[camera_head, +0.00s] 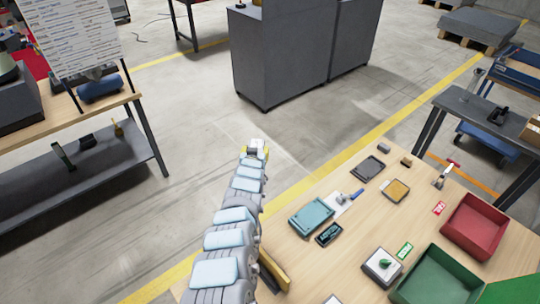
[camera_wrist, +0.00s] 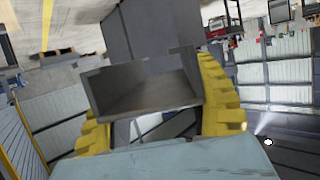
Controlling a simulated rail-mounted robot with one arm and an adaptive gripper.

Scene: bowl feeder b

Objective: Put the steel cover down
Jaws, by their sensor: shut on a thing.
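The steel cover (camera_wrist: 146,88) is a grey, hollow, box-like piece with one open side facing the wrist camera. It sits between the yellow fingers of my gripper (camera_wrist: 158,108), which is shut on it. In the head view, my gripper (camera_head: 257,149) is at the far end of my outstretched arm, over the floor beyond the wooden table. A small light-grey piece shows at its tip, too small to make out well. The cover looks tilted in the wrist view, with no surface touching it from below.
The wooden table (camera_head: 335,275) carries a teal case (camera_head: 311,216), a dark tray (camera_head: 368,168), a red bin (camera_head: 475,226) and a green bin (camera_head: 438,278). Grey cabinets (camera_head: 280,55) stand ahead. A shelved bench (camera_head: 75,175) stands at left. Open floor lies between.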

